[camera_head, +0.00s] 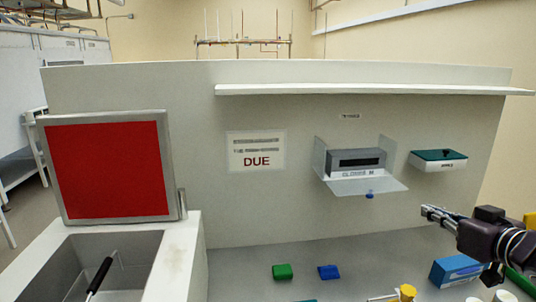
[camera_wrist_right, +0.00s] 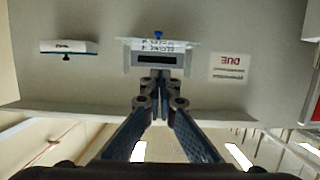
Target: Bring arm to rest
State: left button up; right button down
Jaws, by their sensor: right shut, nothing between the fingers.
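My right gripper (camera_head: 427,211) comes in from the right in the head view. Its fingers are shut with nothing between them, held out in the air in front of the grey wall panel, above the work surface. In the right wrist view the shut fingers (camera_wrist_right: 160,78) point at the panel, which appears upside down there. My left gripper is not in view.
A grey slotted box (camera_head: 357,162) in a clear holder and a white box with a green lid (camera_head: 438,160) hang on the panel. Green (camera_head: 283,272) and blue (camera_head: 329,272) blocks and a blue box (camera_head: 457,270) lie below. A red-faced lid (camera_head: 106,168) stands open at a left basin.

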jog(key=s+a+f+g, duration=0.2)
jog(key=s+a+f, duration=0.1)
jog(key=f, duration=0.5)
jog(key=s+a+f+g, duration=0.1)
jog(key=s+a+f, duration=0.2)
jog(key=f, duration=0.6)
jog(key=s+a+f+g, duration=0.2)
jog(key=s+f, duration=0.1)
jog(key=f, duration=0.5)
jog(key=s+a+f+g+h, duration=0.1)
jog(key=s+a+f+g, duration=0.15)
jog(key=s+f, duration=0.4)
jog(key=s+a+f+g, duration=0.2)
jog(key=s+a+f, duration=0.1)
jog(key=s, duration=0.7)
jog(key=s+a+f+g+h, duration=0.1)
jog(key=s+a+f+g, duration=0.2)
jog(key=s, duration=0.5)
notch_tip(320, 180, down, 29)
jog(key=s, duration=0.2)
jog(key=s+d+f+g, duration=0.1)
jog(key=s+d+f, duration=0.2)
jog(key=s+f, duration=1.2)
jog(key=shift+s+d+n, duration=0.2)
jog(key=shift+s+n, duration=0.2)
jog(key=shift+s, duration=0.3)
